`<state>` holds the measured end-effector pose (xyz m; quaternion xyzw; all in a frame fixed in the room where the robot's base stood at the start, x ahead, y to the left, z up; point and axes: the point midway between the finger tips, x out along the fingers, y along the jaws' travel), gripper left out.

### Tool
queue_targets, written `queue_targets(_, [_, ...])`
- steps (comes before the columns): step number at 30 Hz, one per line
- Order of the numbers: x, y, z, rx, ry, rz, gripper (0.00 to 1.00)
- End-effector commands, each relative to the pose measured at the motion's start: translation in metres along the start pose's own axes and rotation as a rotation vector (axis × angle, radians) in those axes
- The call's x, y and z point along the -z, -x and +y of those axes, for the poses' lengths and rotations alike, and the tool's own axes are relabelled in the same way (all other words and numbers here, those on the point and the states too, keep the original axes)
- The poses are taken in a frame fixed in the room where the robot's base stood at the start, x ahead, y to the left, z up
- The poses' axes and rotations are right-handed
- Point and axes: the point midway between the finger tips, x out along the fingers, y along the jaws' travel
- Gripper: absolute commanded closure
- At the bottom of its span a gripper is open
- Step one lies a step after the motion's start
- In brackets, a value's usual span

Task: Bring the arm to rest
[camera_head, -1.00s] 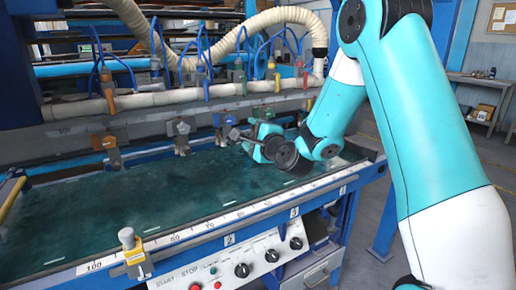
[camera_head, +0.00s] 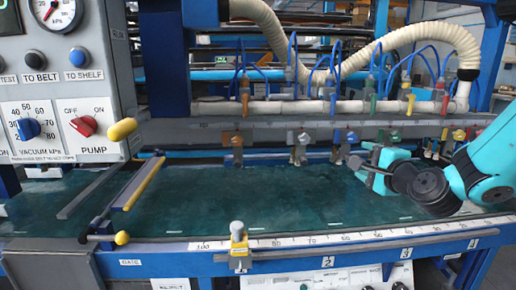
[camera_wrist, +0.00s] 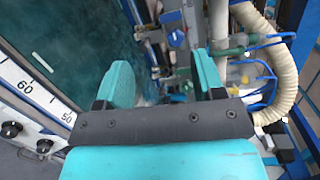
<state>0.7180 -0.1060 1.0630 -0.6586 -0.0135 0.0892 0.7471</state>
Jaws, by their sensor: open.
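My gripper (camera_head: 366,168) shows at the right of the head view, with teal fingers apart and nothing between them. It hangs over the right part of the dark green bed (camera_head: 270,195), in front of the row of hanging clips, and points left and back. In the wrist view my gripper (camera_wrist: 165,80) has its two teal fingers spread, with a blue-and-grey clip (camera_wrist: 174,32) beyond them. I cannot tell how far the fingers are from the clips. The rest of my arm runs out of the right edge of the head view.
A control panel (camera_head: 60,130) with a gauge and knobs stands at the left. A yellow-handled gate bar (camera_head: 140,187) lies across the bed's left end. A cream hose (camera_wrist: 285,70) runs close right of my gripper.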

Motion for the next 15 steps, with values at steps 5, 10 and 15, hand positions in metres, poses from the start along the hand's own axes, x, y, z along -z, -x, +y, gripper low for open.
queue_targets(5, [-0.11, 0.043, -0.005, -0.249, 0.415, -0.359, 0.37])
queue_targets(10, [-0.18, 0.126, 0.008, -0.445, 0.861, -0.759, 0.37])
queue_targets(15, [-0.204, 0.217, 0.017, -0.57, 1.233, -1.141, 0.37])
